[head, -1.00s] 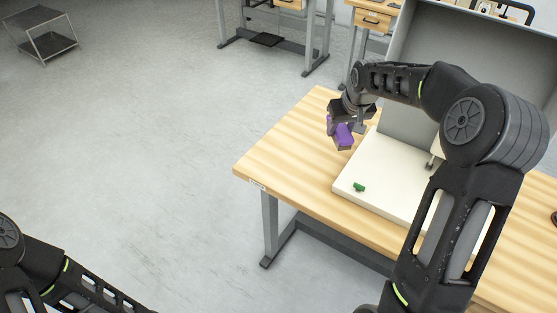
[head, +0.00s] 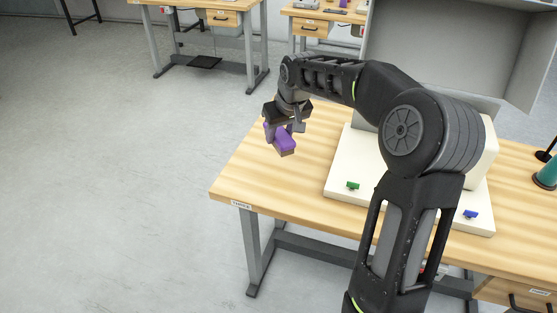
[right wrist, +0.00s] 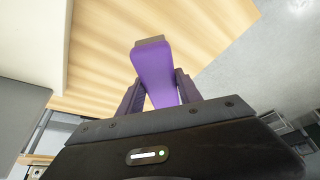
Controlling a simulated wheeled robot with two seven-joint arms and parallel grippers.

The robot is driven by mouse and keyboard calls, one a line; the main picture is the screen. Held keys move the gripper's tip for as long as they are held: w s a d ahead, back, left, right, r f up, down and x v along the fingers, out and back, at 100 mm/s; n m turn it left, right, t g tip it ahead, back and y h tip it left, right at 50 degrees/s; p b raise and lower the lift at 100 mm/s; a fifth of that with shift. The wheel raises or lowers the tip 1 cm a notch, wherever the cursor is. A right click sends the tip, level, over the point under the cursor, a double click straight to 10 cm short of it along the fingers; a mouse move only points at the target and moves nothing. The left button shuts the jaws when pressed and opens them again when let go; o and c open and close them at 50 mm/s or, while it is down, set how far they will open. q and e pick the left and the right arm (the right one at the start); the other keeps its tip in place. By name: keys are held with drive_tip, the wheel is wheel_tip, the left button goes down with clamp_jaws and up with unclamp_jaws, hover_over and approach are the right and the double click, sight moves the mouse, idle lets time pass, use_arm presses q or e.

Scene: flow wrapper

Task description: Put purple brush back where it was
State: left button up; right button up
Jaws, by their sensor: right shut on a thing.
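The purple brush (head: 281,139) is held in my right gripper (head: 284,127) above the far left part of the wooden table (head: 258,172). In the right wrist view the purple brush (right wrist: 154,72) sticks out from between the two fingers of the right gripper (right wrist: 158,90), with a brownish end pointing away. The gripper is shut on it. The brush appears clear of the table top. My left gripper is not in view.
A white machine base (head: 345,172) with a green piece (head: 352,185) and a blue piece (head: 470,214) stands on the table, with a grey housing (head: 425,45) behind. A teal object (head: 547,174) is at the right edge. Another workbench (head: 205,15) stands behind. The table's left end is clear.

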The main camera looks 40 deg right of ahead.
drive_tip(key=shift+f, duration=1.45)
drive_tip(key=shift+f, duration=0.1)
drive_tip(key=shift+f, duration=2.4)
drive_tip(key=shift+f, duration=0.2)
drive_tip(key=o, duration=1.3)
